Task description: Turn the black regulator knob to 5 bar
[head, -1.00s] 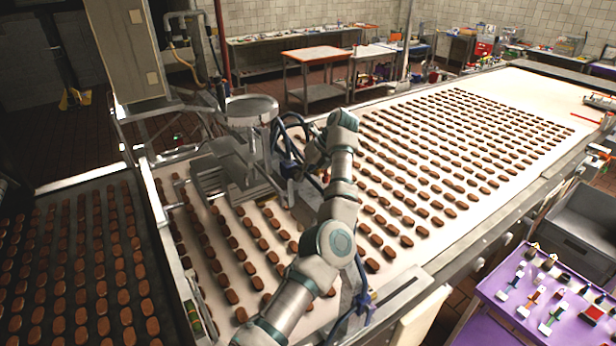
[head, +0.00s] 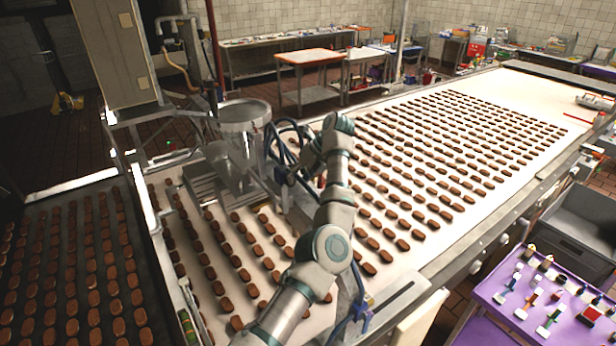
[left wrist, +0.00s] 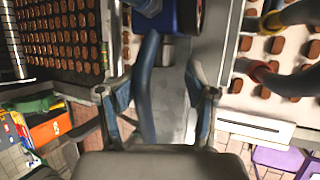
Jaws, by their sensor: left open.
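In the left wrist view, my left gripper (left wrist: 158,95) is open, with one finger at each side of the picture's middle. A blue hose (left wrist: 145,90) runs between the fingers, in front of a grey metal surface. A blue body (left wrist: 178,18) with a dark rim shows at the top edge, just beyond the fingers and cut off. It may belong to the regulator; I cannot make out the black knob, a scale or a reading. In the head view, my left arm reaches over the belt beside the blue hoses (head: 285,145), and its fingers are not clear. My right gripper is not seen.
A pale belt (head: 440,270) with rows of brown biscuits lies around my arm. A metal hopper (head: 243,112) stands left of the hoses. A dark belt of biscuits (head: 70,260) is at the left. A purple table (head: 490,300) with small items is at the lower right.

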